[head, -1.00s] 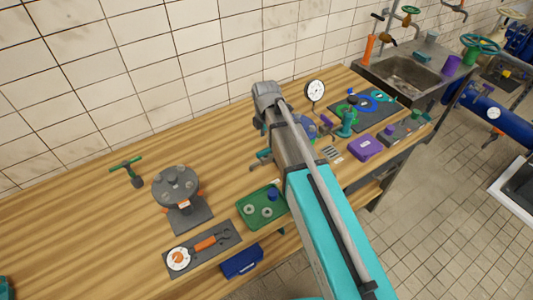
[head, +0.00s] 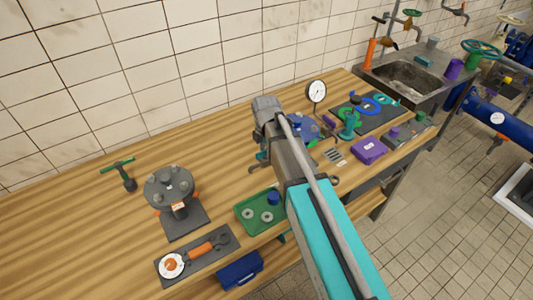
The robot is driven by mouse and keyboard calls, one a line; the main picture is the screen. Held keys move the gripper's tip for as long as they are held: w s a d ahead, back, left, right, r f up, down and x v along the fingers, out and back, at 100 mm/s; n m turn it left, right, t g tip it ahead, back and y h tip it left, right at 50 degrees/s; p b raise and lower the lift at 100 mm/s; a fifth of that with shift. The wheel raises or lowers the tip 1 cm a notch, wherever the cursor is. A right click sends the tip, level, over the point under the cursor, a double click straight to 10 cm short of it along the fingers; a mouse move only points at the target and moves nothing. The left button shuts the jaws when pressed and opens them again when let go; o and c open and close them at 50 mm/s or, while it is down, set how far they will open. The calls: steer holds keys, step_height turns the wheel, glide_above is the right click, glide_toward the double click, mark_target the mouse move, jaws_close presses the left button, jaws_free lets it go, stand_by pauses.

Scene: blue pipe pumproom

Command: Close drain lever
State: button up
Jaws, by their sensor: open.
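My arm reaches up over the wooden workbench (head: 90,235), and its wrist hides part of the bench. My gripper (head: 257,166) shows only in part, to the left of the wrist and low over the bench; it is open, with nothing seen between its fingers. I cannot tell for sure which part is the drain lever. A small purple lever-like part (head: 322,128) shows just right of my wrist, beside a blue round body (head: 304,127) and below a white dial gauge (head: 317,92). My gripper is apart from it. My arm partly hides the blue body.
A grey flanged fitting (head: 170,188) and a green T-handle (head: 122,172) stand at left. A green tray (head: 245,222) lies in front of my gripper. A purple box (head: 369,150) and a dark mat (head: 349,122) lie at right, before a sink (head: 408,80). The bench's back left is clear.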

steer(key=shift+f, duration=0.15)
jaws_close()
steer(key=shift+d, duration=0.1)
